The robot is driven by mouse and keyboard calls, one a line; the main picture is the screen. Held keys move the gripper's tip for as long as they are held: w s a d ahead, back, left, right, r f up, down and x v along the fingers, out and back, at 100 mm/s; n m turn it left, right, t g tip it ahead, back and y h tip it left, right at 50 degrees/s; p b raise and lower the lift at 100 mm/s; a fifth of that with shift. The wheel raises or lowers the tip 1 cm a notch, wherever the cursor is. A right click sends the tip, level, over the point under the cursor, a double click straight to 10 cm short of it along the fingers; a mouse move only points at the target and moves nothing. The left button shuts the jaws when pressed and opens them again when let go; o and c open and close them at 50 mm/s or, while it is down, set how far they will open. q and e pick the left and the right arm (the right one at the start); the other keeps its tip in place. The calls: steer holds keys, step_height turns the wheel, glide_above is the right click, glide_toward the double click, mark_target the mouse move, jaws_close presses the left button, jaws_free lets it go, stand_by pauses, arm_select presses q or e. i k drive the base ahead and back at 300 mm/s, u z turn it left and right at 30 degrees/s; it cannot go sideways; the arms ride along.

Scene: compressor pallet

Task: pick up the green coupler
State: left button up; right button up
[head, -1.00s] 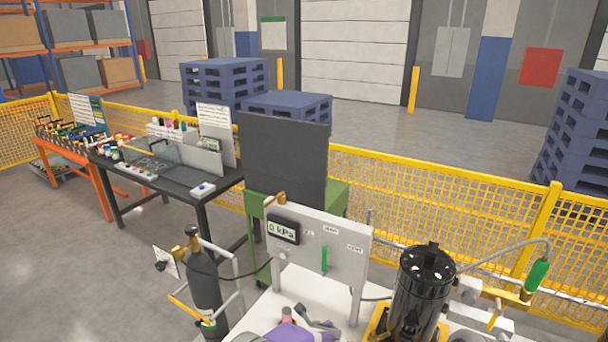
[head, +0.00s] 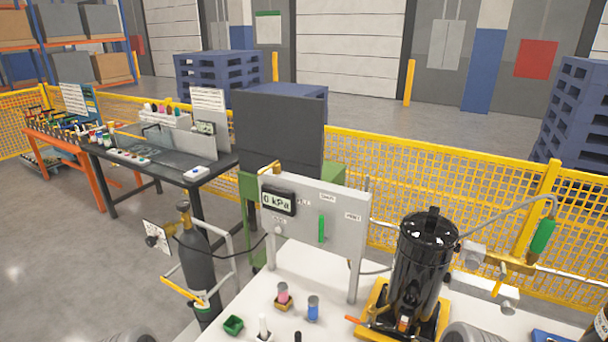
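A green cylindrical piece, which looks like the green coupler (head: 542,240), is at the right. It sits at the end of a grey hose (head: 500,221) that arches over from the black tank (head: 424,255). It stands slightly tilted above a brass-coloured fitting (head: 516,265); I cannot tell whether they are joined. Another green part, an upright bar (head: 322,229), is on the white gauge panel (head: 340,215). Neither gripper shows. Only rounded grey parts that look like my arms show at the bottom edge, away from the green piece.
A dark gas cylinder (head: 199,265) stands left. Yellow fencing (head: 450,185) runs behind.

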mark_target(546, 225)
steer(key=u, duration=1.8)
steer(key=k, duration=1.5)
steer(key=z, duration=1.45)
